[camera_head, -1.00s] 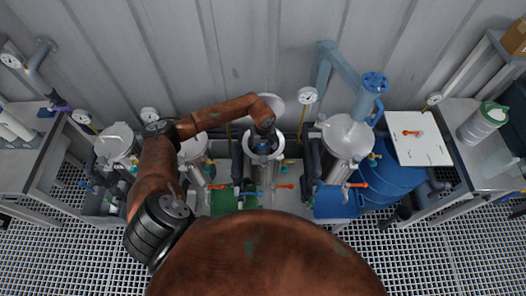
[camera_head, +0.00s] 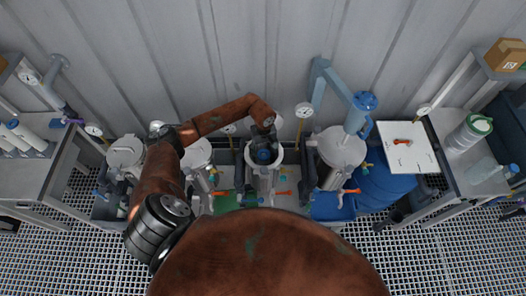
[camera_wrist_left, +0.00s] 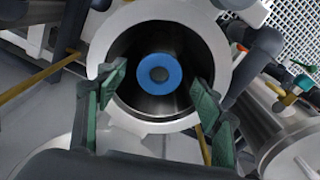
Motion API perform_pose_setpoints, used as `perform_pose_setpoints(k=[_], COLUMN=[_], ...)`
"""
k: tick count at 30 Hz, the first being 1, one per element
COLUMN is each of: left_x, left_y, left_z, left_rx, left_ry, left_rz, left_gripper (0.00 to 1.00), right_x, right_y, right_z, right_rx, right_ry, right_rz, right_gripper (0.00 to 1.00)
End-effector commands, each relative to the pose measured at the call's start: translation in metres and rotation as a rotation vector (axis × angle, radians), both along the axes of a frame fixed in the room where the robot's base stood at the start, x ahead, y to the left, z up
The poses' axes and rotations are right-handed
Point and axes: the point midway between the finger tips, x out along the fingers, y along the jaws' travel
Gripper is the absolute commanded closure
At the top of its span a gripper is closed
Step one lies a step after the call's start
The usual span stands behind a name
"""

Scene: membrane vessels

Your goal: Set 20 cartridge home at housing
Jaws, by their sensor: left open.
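The open housing (camera_head: 262,172) stands in the middle of the row, a metal vessel with a pale rim, and it also shows in the left wrist view (camera_wrist_left: 222,52). My left gripper (camera_head: 264,138) is above the housing mouth. In the left wrist view its two green fingers (camera_wrist_left: 157,84) are spread apart on either side of the blue end, touching nothing I can make out. My right gripper is out of view.
Closed vessels stand left and right (camera_head: 341,150) of the housing, with pipes and orange-handled valves between. A blue drum (camera_head: 385,188) and a white board (camera_head: 408,148) are to the right. White cartridges with blue ends (camera_head: 26,136) lie on the left bench. A corrugated wall is behind.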

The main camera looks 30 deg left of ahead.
Motion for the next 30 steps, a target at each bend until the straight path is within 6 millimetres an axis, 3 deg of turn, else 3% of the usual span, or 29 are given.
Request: perform_pose_setpoints(k=[1,9,30], left_x=[-0.001,0.001,0.001], left_y=[0.0,0.0,0.001], left_z=[0.013,0.054,0.181], left_rx=[-0.001,0.001,0.002], left_ry=[0.001,-0.002,-0.002], left_rz=[0.0,0.001,0.0], left_gripper=[0.39,0.39,0.39], right_x=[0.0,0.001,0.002], right_y=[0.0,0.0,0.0], right_z=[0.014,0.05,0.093], right_rx=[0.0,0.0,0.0], right_ry=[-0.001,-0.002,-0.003], right_rz=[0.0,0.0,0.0], right_gripper=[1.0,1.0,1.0])
